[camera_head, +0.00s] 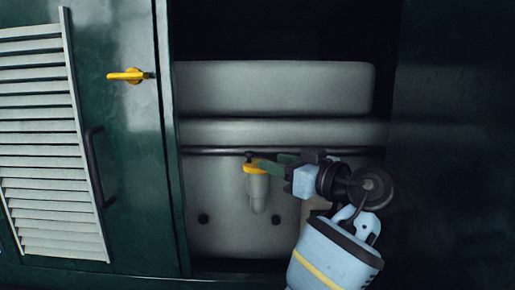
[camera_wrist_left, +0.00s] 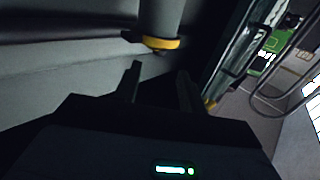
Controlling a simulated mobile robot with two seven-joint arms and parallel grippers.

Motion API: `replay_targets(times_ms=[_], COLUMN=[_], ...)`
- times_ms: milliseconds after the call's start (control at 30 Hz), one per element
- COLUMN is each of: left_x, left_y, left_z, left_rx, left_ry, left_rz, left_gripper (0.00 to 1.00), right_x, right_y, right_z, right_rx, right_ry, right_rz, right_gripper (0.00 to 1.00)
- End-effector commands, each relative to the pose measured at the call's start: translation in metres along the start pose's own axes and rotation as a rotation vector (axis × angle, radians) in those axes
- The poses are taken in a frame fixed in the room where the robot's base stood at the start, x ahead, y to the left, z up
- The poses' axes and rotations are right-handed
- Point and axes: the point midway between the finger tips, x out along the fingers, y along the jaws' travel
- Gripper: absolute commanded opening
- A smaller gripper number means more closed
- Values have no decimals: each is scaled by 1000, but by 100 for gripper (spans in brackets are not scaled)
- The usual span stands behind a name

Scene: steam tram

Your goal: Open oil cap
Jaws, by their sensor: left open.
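The yellow oil cap (camera_head: 254,167) sits on top of a grey upright cylinder (camera_head: 258,192) inside the open cabinet. A small dark knob shows on top of the cap. My left gripper (camera_head: 274,163) is at the right side of the cap, its fingers pointing left toward it. In the left wrist view the fingers (camera_wrist_left: 160,72) are spread with nothing between them, and the yellow cap (camera_wrist_left: 160,43) lies just beyond the tips. The cylinder (camera_wrist_left: 160,14) runs to the top edge there. Whether a finger touches the cap cannot be told. My right gripper is not visible.
A dark green door (camera_head: 125,180) with a white louvre (camera_head: 45,140), a yellow latch (camera_head: 128,75) and a black handle (camera_head: 97,165) stands left. A dark rail (camera_head: 215,151) runs behind the cap. A dark panel (camera_head: 450,150) bounds the opening at right.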

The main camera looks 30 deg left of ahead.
Motion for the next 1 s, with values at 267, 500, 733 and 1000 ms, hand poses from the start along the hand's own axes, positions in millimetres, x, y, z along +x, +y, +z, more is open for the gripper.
replay_targets(times_ms=[267,500,733,1000], left_x=[0,20,54,76], left_y=[0,-1,-2,0], left_z=[0,-2,-3,-1], left_rx=[0,-2,-3,0], left_ry=[0,2,2,1], left_rz=[0,-2,-2,0], left_gripper=[41,41,41,41], right_x=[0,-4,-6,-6], right_y=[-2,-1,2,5], right_z=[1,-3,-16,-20], right_rx=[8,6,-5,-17], right_ry=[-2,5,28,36], right_rz=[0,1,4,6], right_gripper=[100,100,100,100])
